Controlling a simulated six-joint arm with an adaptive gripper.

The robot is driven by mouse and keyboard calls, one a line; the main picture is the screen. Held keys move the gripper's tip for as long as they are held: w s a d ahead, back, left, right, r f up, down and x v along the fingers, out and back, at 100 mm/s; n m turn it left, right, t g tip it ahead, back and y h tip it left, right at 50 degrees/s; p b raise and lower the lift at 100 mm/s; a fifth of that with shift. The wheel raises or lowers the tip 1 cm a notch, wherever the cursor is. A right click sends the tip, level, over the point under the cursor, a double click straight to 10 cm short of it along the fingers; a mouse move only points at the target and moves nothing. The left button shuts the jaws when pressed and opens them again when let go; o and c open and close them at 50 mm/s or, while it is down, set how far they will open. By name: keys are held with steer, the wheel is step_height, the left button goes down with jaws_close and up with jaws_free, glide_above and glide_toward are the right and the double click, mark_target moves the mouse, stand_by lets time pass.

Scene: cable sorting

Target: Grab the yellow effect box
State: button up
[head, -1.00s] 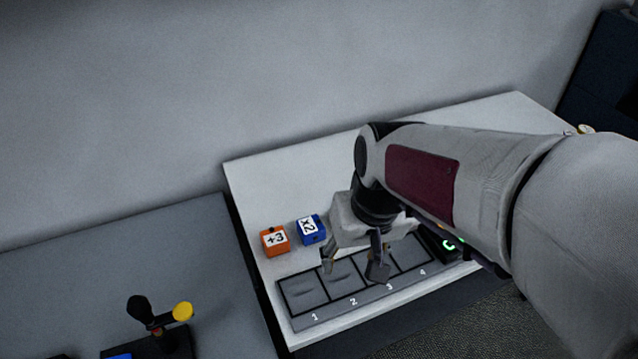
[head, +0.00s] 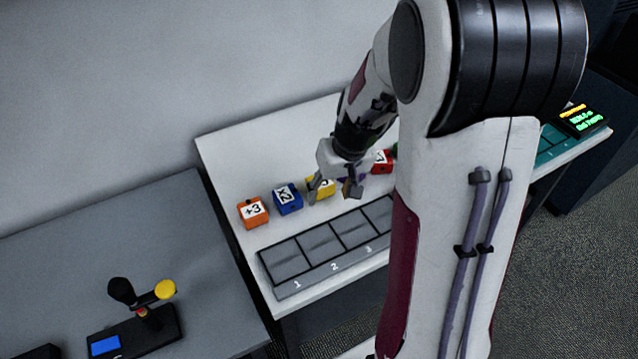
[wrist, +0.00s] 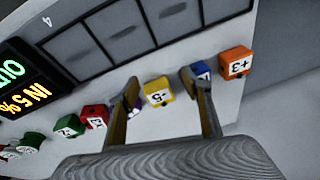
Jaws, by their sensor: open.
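The yellow effect box (head: 322,188) stands on the white table between the blue and red boxes, partly covered by my gripper in the head view. In the wrist view the yellow box (wrist: 158,92), marked -5, shows between my fingers, a little beyond their tips. My gripper (head: 335,190) is open and empty, pointing down close to the yellow box. In the wrist view the fingers of my gripper (wrist: 160,82) are spread wide, one in front of the purple box and one in front of the blue box. I cannot tell whether a finger touches anything.
An orange +3 box (head: 253,211) and a blue x2 box (head: 288,198) stand left of the yellow one. A red box (head: 381,162) is to its right. A purple box (wrist: 133,106) and a green box (wrist: 69,126) also show. The numbered slot tray (head: 290,291) in front has empty slots.

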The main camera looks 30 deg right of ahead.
mark_target(326, 186)
steer(key=shift+w+d+r+n+t+h, duration=0.2)
steer(key=shift+w+d+n+t, duration=0.15)
steer(key=shift+w, duration=0.45)
steer(key=shift+w+d+r+n+t+h, duration=0.15)
steer(key=shift+w+d+n+t, duration=0.25)
steer(key=shift+w, duration=0.45)
steer(key=shift+w+d+r+n+t+h, duration=0.2)
steer(key=shift+w+d, duration=0.25)
steer(key=shift+w, duration=0.35)
steer(key=shift+f, duration=0.1)
steer(key=shift+x, duration=1.25)
steer(key=shift+w+a+f, duration=0.1)
steer(key=shift+x, duration=2.45)
steer(key=shift+w+a, duration=0.1)
steer(key=shift+a, duration=0.1)
steer(key=shift+c, duration=0.5)
steer(key=c, duration=0.9)
